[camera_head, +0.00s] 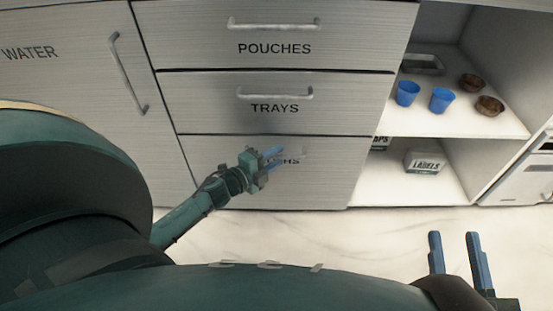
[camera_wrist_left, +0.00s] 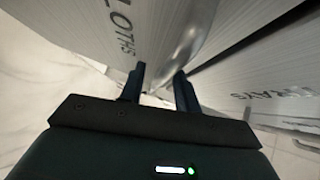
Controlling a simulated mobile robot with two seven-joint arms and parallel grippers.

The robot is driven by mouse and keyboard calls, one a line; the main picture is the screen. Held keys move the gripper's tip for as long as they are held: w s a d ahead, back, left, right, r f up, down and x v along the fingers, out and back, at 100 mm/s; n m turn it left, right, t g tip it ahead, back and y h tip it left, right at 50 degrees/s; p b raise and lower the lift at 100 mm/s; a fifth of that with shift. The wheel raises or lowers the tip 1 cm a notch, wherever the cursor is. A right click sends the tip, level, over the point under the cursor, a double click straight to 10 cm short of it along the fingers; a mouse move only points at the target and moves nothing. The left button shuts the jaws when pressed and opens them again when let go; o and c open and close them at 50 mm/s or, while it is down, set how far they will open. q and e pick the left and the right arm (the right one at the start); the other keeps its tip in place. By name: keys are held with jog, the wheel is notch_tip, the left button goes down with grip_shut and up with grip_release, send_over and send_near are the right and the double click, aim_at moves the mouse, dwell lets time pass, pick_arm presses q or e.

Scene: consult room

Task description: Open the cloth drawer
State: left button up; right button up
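The cloth drawer (camera_head: 325,180) is the bottom one of three in the head view, and its front looks flush with the drawers above. Its label is partly hidden by my left gripper (camera_head: 272,158), which is at the drawer's handle (camera_head: 291,153). In the left wrist view the label's end shows at the upper left (camera_wrist_left: 122,35), and the grey handle (camera_wrist_left: 190,40) runs down toward the space between my left fingertips (camera_wrist_left: 160,72). Those fingers stand apart; contact with the handle cannot be made out. My right gripper (camera_head: 456,245) is open and empty at the lower right.
The trays drawer (camera_head: 220,100) and pouches drawer (camera_head: 200,40) above look closed. A water cabinet door (camera_head: 70,90) is at left. Open shelves (camera_head: 450,125) at right hold blue cups (camera_head: 442,99), brown bowls (camera_head: 489,105) and a labels box (camera_head: 425,162). Pale floor (camera_head: 330,235) lies in front.

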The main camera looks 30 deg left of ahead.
pick_arm(q)
jog(key=shift+w+d, duration=0.1)
jog(key=shift+w, duration=0.4)
grip_shut()
dwell(0.3)
